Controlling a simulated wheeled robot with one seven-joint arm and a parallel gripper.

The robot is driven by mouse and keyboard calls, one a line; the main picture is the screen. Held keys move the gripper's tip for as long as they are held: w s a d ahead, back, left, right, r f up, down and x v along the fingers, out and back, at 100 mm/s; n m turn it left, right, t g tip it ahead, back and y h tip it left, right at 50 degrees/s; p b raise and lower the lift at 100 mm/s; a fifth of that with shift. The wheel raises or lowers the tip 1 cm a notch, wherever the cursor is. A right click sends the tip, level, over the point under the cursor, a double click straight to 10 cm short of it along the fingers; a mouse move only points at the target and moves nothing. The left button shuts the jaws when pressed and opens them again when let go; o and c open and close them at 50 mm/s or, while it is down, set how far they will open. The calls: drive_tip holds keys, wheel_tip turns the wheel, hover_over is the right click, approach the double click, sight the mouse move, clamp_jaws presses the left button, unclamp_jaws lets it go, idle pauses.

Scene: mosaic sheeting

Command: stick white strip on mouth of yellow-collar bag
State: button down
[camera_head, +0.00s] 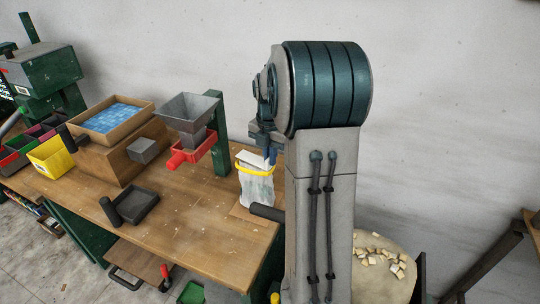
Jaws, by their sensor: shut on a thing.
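The yellow-collar bag (257,190) is a pale, translucent bag standing upright near the right end of the wooden bench. Its yellow collar (247,172) rings it just below the mouth. A flat white piece, seemingly the white strip (250,159), shows at the mouth above the collar. Strip and bag edge are hard to tell apart at this size. My gripper (268,156) is over the right side of the mouth, pointing down and shut on the strip. My arm hides part of it, and whether the strip touches the bag is unclear.
Left of the bag stand a grey hopper (188,108) on a green post and a red scoop-like tray (190,155). A dark handled tray (135,206) lies on the bench (195,225). A blue-tiled box (112,115) and yellow bin (50,157) stand farther left. The bench front is mostly clear.

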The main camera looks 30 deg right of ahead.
drive_tip(key=shift+f, duration=0.1)
idle(0.3)
drive_tip(key=c, duration=1.5)
unclamp_jaws()
wheel_tip(320, 180, up, 14)
drive_tip(key=shift+f, duration=0.1)
drive_tip(key=s+a+f+m+t, duration=0.1)
drive_tip(key=s+a+f+m, duration=0.2)
drive_tip(key=s+a+m, duration=0.3)
drive_tip(key=s+a+f+m+t, duration=0.1)
drive_tip(key=s+a+f+m, duration=0.2)
drive_tip(key=s+a+m, duration=0.3)
drive_tip(key=s+a+f+m+t, duration=0.1)
drive_tip(key=s+a+f+m, duration=0.2)
drive_tip(key=s+a+m, duration=0.3)
drive_tip(key=shift+s+a+f+m, duration=0.1)
drive_tip(key=shift+s+m, duration=0.55)
drive_tip(key=shift+m, duration=0.7)
drive_tip(key=shift+s+m, duration=0.65)
drive_tip(key=shift+m, duration=0.7)
